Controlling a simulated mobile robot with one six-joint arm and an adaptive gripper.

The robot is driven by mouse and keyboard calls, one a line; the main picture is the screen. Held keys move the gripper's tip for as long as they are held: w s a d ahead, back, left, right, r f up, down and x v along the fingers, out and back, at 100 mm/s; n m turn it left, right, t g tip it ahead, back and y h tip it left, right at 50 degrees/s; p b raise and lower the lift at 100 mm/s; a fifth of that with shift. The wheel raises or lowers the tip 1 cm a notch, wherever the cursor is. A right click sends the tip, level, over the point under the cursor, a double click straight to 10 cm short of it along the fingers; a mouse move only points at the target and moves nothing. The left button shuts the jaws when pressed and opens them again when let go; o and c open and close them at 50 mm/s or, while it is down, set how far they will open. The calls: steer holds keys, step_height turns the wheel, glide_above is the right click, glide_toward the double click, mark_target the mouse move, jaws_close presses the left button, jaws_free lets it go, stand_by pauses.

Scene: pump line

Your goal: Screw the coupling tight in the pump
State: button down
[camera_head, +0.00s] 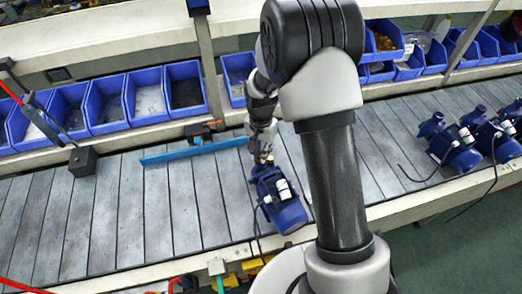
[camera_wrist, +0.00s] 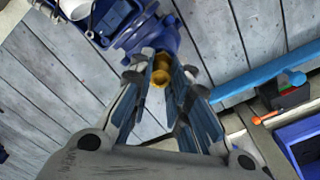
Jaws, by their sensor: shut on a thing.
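A blue pump (camera_head: 277,197) stands on the grey slatted line in front of my arm. It also shows at the top of the wrist view (camera_wrist: 150,35). My gripper (camera_head: 262,155) is at the pump's far end. In the wrist view my gripper's fingers (camera_wrist: 161,80) are closed around a brass-coloured coupling (camera_wrist: 160,72). The coupling is in line with the pump's end and appears to meet it there. How deep it sits in the pump cannot be told. In the head view the coupling is mostly hidden by the gripper.
A blue bar (camera_head: 195,151) lies across the line left of the gripper. Several more blue pumps (camera_head: 459,148) with cables stand at the right. Blue bins (camera_head: 147,97) line the back shelf. A small box with red and green parts (camera_wrist: 288,90) is near the gripper.

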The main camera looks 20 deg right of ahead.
steer(key=shift+f+m, duration=0.1)
steer(key=shift+m, duration=1.6)
steer(key=shift+m, duration=1.7)
steer(key=shift+m+b, duration=0.3)
steer(key=shift+m, duration=1.4)
